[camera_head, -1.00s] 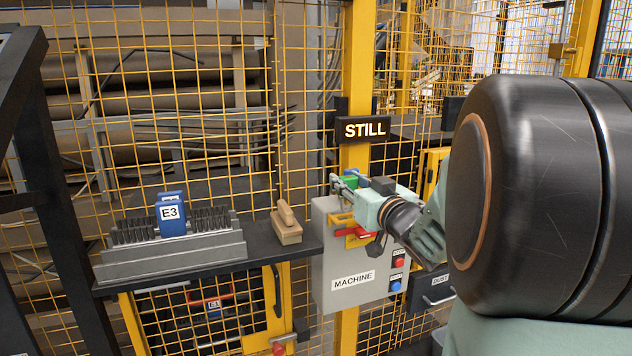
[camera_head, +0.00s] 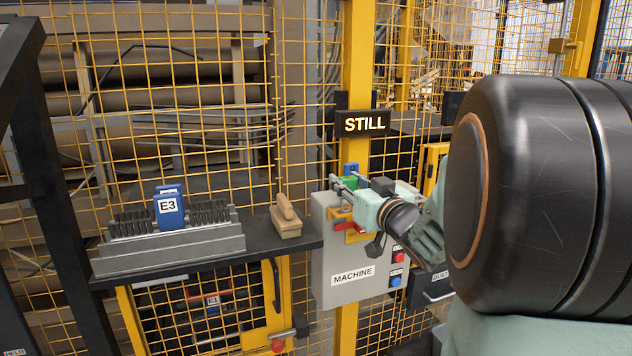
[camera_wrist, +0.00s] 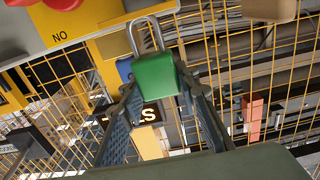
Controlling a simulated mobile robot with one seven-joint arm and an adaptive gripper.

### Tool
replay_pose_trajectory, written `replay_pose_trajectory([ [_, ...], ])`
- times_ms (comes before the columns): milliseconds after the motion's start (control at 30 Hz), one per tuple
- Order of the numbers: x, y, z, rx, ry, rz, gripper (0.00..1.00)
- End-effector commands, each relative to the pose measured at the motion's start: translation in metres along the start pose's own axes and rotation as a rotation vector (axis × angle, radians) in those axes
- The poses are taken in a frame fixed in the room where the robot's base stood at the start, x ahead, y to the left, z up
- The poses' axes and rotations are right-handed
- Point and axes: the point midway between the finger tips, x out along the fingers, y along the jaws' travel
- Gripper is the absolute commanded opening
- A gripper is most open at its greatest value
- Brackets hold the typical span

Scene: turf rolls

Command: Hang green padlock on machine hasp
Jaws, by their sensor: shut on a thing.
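The green padlock (camera_head: 348,184) is in my gripper (camera_head: 352,187), above the grey machine box (camera_head: 330,260). In the wrist view its green body (camera_wrist: 156,76) sits between the two fingers (camera_wrist: 165,100), and its metal shackle (camera_wrist: 143,36) points to the top of the picture, overlapping the box's grey edge. My gripper is shut on it. A yellow plate with a red handle (camera_head: 348,226), apparently the hasp, is on the box front, just below my gripper and partly hidden by it. The hasp hole cannot be made out; padlock and hasp appear apart.
A shelf (camera_head: 262,238) left of the box holds a blue E3 block (camera_head: 169,208) on a brush rack and a wooden-handled brush (camera_head: 286,222). A small blue item (camera_head: 351,169) shows behind the padlock. Yellow mesh fencing and a post with a STILL sign (camera_head: 363,124) stand behind.

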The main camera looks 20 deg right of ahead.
Motion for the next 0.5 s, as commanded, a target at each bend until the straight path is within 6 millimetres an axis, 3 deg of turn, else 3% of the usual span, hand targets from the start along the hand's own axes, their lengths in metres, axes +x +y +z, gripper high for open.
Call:
replay_pose_trajectory([
  [500, 0.000, 0.000, 0.014, 0.000, 0.001, 0.000, 0.03],
])
